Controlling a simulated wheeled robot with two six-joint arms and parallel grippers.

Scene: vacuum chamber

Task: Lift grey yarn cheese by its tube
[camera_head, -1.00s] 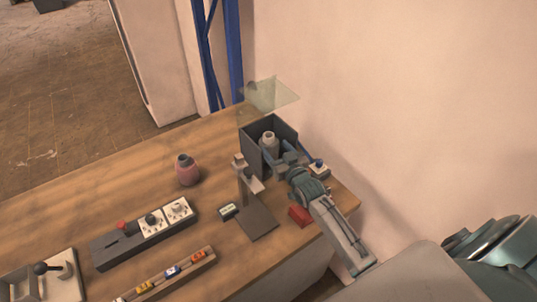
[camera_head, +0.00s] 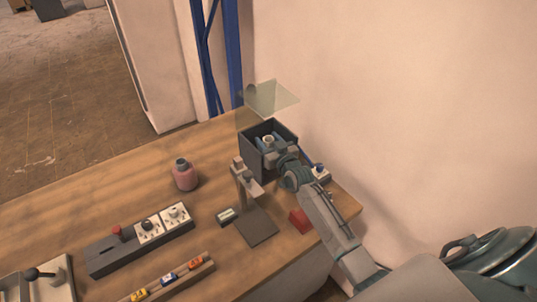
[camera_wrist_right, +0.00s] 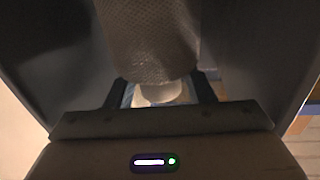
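The grey yarn cheese (camera_wrist_right: 150,40) fills the upper middle of the right wrist view, with its mesh-like side showing. Its pale tube (camera_wrist_right: 160,93) sticks out toward my gripper. In the head view the tube's ring-shaped end (camera_head: 268,138) shows inside the dark open box (camera_head: 256,162) at the table's back corner; the box walls and my gripper hide most of the cheese. My right gripper (camera_head: 269,143) reaches into the box with one finger on each side of the tube. The fingers look open around it, with little room. My left gripper is out of view.
A clear tilted panel (camera_head: 272,98) stands behind the box. A grey stand (camera_head: 247,190), a red block (camera_head: 299,220) and a small switch box (camera_head: 320,173) are close by. A pink bottle (camera_head: 185,176) and a control panel (camera_head: 140,240) stand farther left.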

